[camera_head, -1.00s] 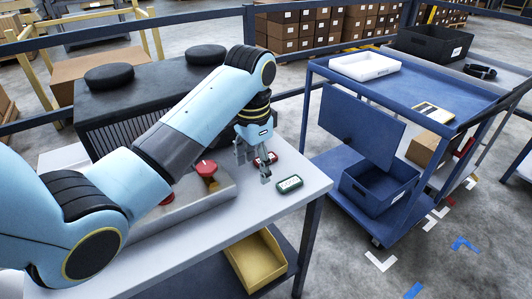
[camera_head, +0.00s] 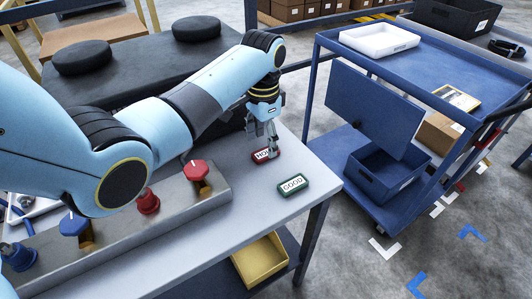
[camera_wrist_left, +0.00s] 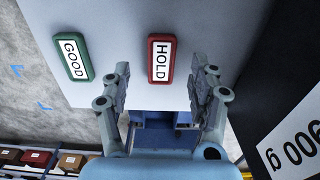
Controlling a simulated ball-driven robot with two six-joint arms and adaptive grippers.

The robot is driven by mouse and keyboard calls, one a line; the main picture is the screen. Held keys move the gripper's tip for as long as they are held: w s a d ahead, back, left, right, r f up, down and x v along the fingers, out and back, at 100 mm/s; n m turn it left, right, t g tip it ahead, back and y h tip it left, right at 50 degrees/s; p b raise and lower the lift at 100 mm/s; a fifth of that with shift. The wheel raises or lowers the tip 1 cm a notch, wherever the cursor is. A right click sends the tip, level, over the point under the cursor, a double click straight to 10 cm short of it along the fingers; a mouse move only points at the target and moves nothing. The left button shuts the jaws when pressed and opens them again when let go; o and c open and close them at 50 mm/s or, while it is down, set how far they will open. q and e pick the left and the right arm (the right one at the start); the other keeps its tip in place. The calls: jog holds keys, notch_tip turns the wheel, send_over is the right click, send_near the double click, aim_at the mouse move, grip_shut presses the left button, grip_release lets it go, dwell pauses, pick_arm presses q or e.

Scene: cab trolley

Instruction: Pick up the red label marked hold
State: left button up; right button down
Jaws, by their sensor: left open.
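The red label marked HOLD (camera_head: 265,155) lies flat on the grey table top (camera_head: 240,210). In the left wrist view the same red label (camera_wrist_left: 161,59) lies ahead of the fingertips, roughly between their lines. My left gripper (camera_head: 264,147) is right at the label in the head view and partly covers it. In the left wrist view the left gripper (camera_wrist_left: 162,80) has its two fingers spread apart with nothing between them. Whether a finger touches the label cannot be told. My right gripper is not in view.
A green label marked GOOD (camera_head: 293,185) lies beside the red one, nearer the table's edge. A metal panel with red and blue knobs (camera_head: 147,203) stands to the left. A dark machine (camera_head: 130,60) stands behind. A blue trolley (camera_head: 400,72) stands to the right.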

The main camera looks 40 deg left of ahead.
aim_at(262, 154)
pick_arm(q)
notch_tip(262, 154, down, 3)
jog(key=shift+s+a+r, duration=0.1)
jog(key=shift+a, duration=0.05)
jog(key=shift+f, duration=0.45)
jog(key=shift+c, duration=1.2)
jog(key=c, duration=0.5)
jog(key=shift+c, duration=1.1)
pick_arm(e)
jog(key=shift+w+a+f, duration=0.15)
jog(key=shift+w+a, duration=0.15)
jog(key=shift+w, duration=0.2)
